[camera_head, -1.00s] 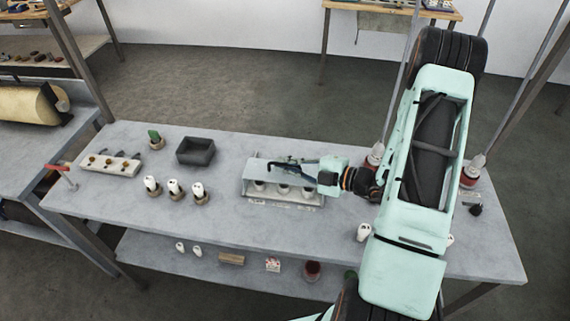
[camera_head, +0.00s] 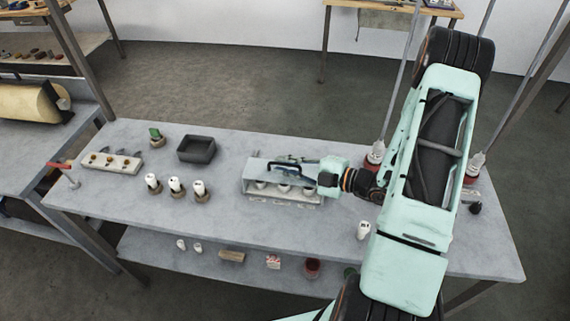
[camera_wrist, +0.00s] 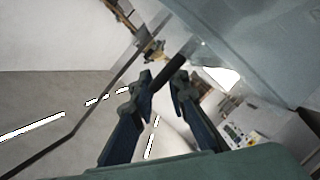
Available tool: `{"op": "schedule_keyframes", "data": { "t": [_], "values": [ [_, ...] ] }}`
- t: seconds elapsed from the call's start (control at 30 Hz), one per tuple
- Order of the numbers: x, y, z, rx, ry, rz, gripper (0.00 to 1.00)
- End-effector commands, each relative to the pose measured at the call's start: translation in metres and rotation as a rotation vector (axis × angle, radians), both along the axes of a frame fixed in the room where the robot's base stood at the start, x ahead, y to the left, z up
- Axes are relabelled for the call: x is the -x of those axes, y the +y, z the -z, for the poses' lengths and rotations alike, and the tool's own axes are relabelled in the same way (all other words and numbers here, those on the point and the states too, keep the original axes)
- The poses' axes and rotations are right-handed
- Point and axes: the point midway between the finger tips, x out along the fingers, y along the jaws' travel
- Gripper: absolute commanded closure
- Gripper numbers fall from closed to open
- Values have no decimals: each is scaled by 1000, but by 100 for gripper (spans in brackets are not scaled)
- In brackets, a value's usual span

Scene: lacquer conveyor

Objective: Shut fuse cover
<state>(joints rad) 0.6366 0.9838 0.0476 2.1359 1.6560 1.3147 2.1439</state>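The fuse box (camera_head: 290,201) is a pale, low box near the middle of the grey table in the head view. Its grey fuse cover (camera_head: 255,170) is raised, and several white fuses (camera_head: 283,189) show below it. My gripper (camera_head: 293,163) reaches over the cover from the right. In the wrist view my gripper's dark fingers (camera_wrist: 163,82) lean together around a dark bar (camera_wrist: 176,69), which looks like the cover's handle. A large grey surface at the upper right there looks like the cover (camera_wrist: 255,40). The exact finger contact is partly hidden.
Several white fuses in brown holders (camera_head: 175,188) stand left of the box. A dark open bin (camera_head: 197,150) and a pale block with brass knobs (camera_head: 112,160) are farther left. A lone white fuse (camera_head: 363,230) stands at right. The table's front middle is clear.

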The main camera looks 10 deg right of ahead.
Motion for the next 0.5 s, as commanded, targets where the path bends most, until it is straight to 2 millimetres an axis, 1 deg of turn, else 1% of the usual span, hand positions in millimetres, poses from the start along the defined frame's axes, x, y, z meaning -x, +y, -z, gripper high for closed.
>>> {"op": "schedule_keyframes", "data": {
  "t": [0.13, 0.23, 0.37, 0.5],
  "values": [
    [1, -3, -1, 0, 0, 1, 86],
    [7, -11, -3, 1, -1, 2, 86],
    [23, -30, -8, 3, -1, 6, 86],
    [43, -53, -15, 1, 0, 5, 86]
  ]
}}
